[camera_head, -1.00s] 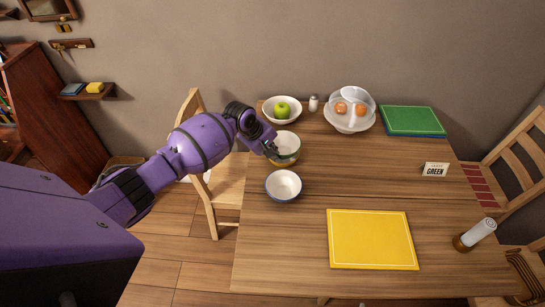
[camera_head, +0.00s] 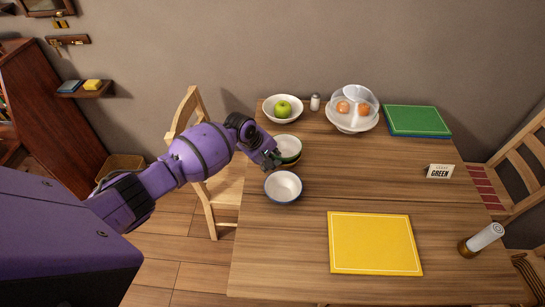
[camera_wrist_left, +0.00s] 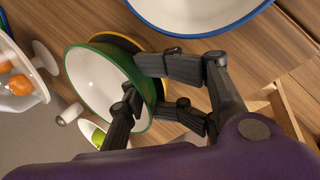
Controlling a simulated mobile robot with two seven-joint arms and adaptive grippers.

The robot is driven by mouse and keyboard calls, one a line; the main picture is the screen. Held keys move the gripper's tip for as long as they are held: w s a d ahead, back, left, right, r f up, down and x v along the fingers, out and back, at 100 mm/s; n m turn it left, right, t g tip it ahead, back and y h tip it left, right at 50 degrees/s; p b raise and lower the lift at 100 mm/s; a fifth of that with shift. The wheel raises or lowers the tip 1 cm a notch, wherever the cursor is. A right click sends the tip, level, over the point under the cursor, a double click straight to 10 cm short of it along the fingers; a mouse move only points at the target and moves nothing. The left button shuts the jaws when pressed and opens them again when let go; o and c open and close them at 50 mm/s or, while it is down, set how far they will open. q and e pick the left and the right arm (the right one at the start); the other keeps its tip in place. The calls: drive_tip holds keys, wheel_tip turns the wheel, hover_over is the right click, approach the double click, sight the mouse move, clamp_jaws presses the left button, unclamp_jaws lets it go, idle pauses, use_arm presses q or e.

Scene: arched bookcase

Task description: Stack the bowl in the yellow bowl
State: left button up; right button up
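A white bowl with green outside (camera_head: 287,146) sits in or just over the yellow bowl (camera_head: 293,162), of which a thin edge shows beneath it. Both also show in the left wrist view, the green-rimmed bowl (camera_wrist_left: 95,85) in front of the yellow bowl's rim (camera_wrist_left: 122,41). My left gripper (camera_head: 273,158) is at the green bowl's near left side. In the left wrist view, its fingers (camera_wrist_left: 142,98) straddle the green rim, one over the inside and others outside. Whether they press on the wall is unclear. A blue-rimmed white bowl (camera_head: 283,186) stands just nearer. My right gripper is not in view.
The table's middle is clear.

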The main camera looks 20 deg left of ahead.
use_arm(q)
drive_tip(key=shift+s+a+r, duration=0.15)
drive_tip(key=shift+r, duration=0.45)
drive_tip(key=p+v, duration=0.1)
drive_tip(key=v, duration=1)
drive_tip(key=shift+r+p, duration=0.25)
drive_tip(key=shift+p, duration=0.05)
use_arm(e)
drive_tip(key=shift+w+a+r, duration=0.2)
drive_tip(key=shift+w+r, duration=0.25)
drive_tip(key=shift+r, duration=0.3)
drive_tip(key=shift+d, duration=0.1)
use_arm(q)
drive_tip(key=shift+a, duration=0.1)
